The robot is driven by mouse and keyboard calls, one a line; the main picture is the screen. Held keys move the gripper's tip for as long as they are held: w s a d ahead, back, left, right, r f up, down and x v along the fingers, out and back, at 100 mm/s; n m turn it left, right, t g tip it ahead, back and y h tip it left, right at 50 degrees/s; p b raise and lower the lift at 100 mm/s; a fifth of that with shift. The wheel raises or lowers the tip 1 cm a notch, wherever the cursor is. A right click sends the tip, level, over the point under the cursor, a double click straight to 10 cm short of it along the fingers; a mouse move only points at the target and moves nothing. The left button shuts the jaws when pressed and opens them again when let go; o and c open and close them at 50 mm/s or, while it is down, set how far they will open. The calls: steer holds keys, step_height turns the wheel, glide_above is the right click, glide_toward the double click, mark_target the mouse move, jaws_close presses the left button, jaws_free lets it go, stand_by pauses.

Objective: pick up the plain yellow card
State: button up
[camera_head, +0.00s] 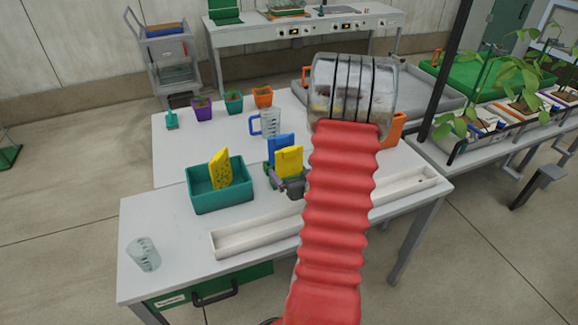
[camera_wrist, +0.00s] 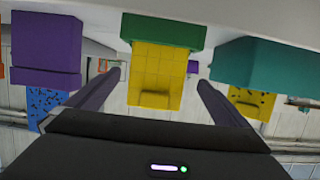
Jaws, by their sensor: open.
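The plain yellow card (camera_wrist: 157,75) stands in a green holder (camera_wrist: 163,30) in the wrist view, where it hangs upside down in the picture. My gripper (camera_wrist: 162,80) is open, with one dark finger on each side of the card in that view. I cannot tell how deep the card lies between the fingers. In the head view the plain yellow card (camera_head: 289,163) stands on the table next to a blue card (camera_head: 280,149), just left of my red arm. A dark-spotted yellow card (camera_head: 220,169) stands in a teal bin (camera_head: 221,201); it also shows at the right in the wrist view (camera_wrist: 250,103).
In the wrist view a purple holder (camera_wrist: 45,50) with a speckled blue card (camera_wrist: 45,105) is left of the plain card. A white channel (camera_head: 258,237) runs along the table front. A blue-handled jug (camera_head: 269,122) stands behind. A clear beaker (camera_head: 144,253) is at the left front.

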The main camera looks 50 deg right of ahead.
mark_target(290, 163)
steer(key=shift+x, duration=2.6)
steer(key=shift+s+d+r, duration=0.1)
steer(key=shift+d, duration=0.05)
steer(key=c, duration=1.1)
steer(key=shift+r, duration=0.1)
steer(key=shift+r, duration=4.95)
